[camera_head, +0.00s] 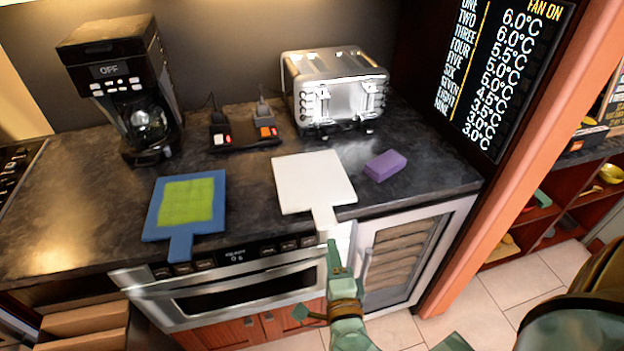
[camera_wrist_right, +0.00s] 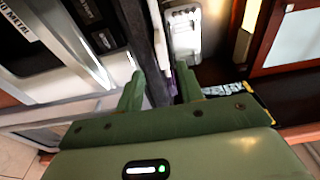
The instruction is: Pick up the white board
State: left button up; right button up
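The white board (camera_head: 312,180) lies flat on the dark counter in the head view. Its handle (camera_head: 325,217) points toward me and reaches over the front edge. My right gripper (camera_head: 333,250) is just below the handle end, in front of the counter. In the right wrist view, its two green fingers (camera_wrist_right: 160,82) stand apart with a gap between them. A thin white strip shows edge-on beyond that gap; I cannot tell if it is the board. I cannot tell whether the fingers touch the handle. My left gripper is not in view.
A blue and green board (camera_head: 187,205) lies left and a purple block (camera_head: 385,165) right of the white board. A toaster (camera_head: 337,90) and a coffee maker (camera_head: 125,90) stand behind. An oven drawer (camera_head: 240,285) and a glass-door cabinet (camera_head: 400,255) are under the counter.

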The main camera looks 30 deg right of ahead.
aim_at(324, 229)
jog(key=x, duration=0.9)
jog(key=shift+w+a+b, duration=0.1)
jog(key=shift+a+b, duration=0.2)
jog(key=shift+b, duration=0.05)
grip_shut()
